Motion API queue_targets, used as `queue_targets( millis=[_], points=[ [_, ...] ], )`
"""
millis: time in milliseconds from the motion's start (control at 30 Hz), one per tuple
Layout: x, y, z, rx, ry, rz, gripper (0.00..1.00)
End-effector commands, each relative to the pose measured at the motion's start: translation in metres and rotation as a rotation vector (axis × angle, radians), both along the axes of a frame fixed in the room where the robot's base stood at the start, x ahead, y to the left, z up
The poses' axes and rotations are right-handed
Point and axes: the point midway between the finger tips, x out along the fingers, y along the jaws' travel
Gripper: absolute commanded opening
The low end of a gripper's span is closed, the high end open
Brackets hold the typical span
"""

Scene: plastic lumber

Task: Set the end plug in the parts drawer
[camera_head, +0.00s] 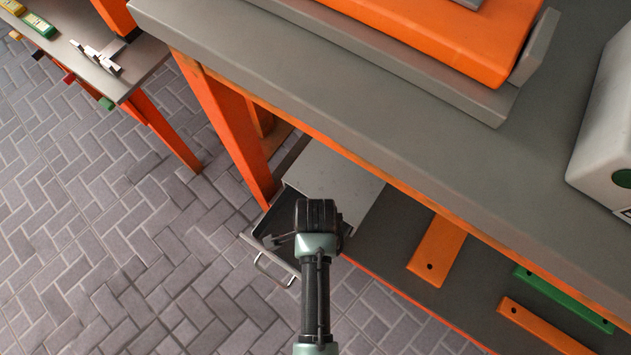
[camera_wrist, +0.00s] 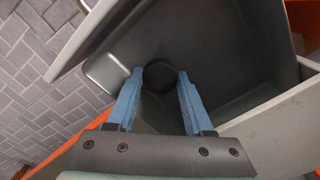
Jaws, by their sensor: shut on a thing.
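The end plug (camera_wrist: 159,76) is a small round black piece. It sits between the blue fingertips of my gripper (camera_wrist: 160,84), which is shut on it. The parts drawer (camera_wrist: 228,50) is a grey open tray, and its inside lies under and around the plug in the wrist view. I cannot tell whether the plug touches the drawer floor. In the head view the drawer (camera_head: 264,257) is pulled out below the workbench, with a wire handle on its front. My wrist covers much of its opening there, and the plug is hidden.
The grey workbench top (camera_head: 390,90) overhangs the drawer cabinet (camera_head: 333,180). An orange bench leg (camera_head: 232,130) stands close by. Orange boards (camera_head: 438,250) and a green board (camera_head: 562,298) lie on the lower shelf to the right. Paved floor is clear at left.

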Motion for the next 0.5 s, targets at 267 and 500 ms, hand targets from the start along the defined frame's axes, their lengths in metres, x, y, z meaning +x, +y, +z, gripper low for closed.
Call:
queue_targets(
  millis=[267, 500],
  points=[
    [-0.0003, 0.0000, -0.0027, 0.000, 0.001, 0.000, 0.66],
    [-0.0003, 0.0000, -0.0027, 0.000, 0.001, 0.000, 0.82]
  ],
)
